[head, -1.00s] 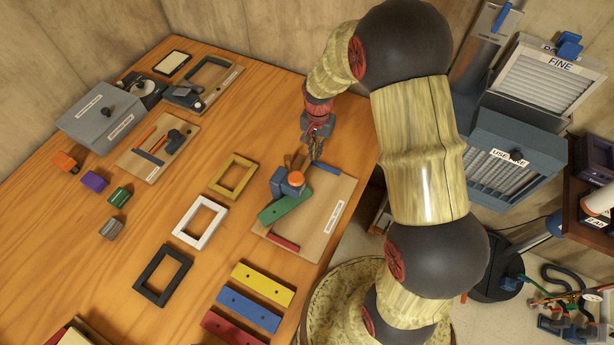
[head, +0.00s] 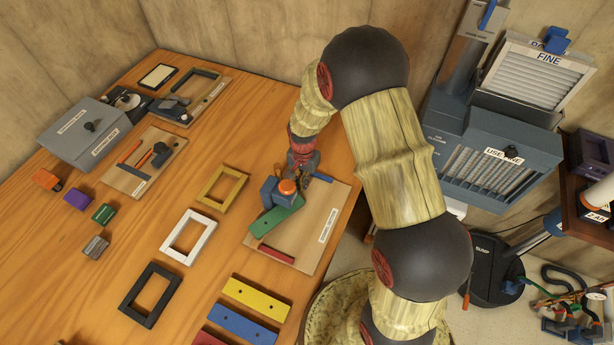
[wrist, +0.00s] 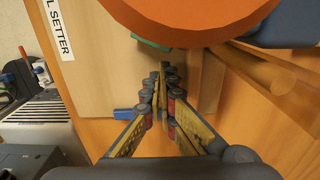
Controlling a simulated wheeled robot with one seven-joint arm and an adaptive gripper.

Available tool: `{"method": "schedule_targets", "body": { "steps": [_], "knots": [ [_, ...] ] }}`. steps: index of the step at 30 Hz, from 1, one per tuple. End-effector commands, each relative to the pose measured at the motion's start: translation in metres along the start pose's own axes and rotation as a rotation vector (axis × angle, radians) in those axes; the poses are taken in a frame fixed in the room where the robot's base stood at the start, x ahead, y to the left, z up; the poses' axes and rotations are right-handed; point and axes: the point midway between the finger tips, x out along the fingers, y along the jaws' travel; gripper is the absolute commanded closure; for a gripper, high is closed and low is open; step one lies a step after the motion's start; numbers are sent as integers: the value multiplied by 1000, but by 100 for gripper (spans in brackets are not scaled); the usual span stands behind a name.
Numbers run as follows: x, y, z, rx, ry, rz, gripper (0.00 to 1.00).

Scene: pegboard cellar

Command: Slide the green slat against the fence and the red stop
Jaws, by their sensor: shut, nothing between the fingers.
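The green slat (head: 274,220) lies tilted on a light wooden board (head: 302,254). The red stop (head: 276,254) lies at the board's near end, with bare board between it and the slat. A blue block with an orange knob (head: 288,187) stands at the slat's far end. A short blue strip (head: 322,178) is at the board's far edge; I cannot tell which part is the fence. My gripper (head: 303,178) is shut and empty, low beside the block. In the wrist view its fingertips (wrist: 163,72) meet near the orange knob (wrist: 190,15); only a corner of the slat (wrist: 150,44) shows.
Yellow (head: 222,186), white (head: 189,237) and black (head: 150,294) frames lie left of the board. Yellow (head: 256,298) and blue (head: 242,325) slats lie in front. A grey box (head: 84,136) stands at the far left.

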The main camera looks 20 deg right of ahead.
Motion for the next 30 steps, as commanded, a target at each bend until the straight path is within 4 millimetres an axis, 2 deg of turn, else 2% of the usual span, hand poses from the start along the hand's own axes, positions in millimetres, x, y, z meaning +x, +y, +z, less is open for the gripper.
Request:
{"method": "schedule_targets", "body": {
  "steps": [5,16,22,30],
  "knots": [
    [0,1,10,1,-1,1,100],
    [0,1,13,0,-1,1,100],
    [-2,1,31,-1,-1,1,100],
    [0,1,32,1,-1,1,100]
  ]
}}
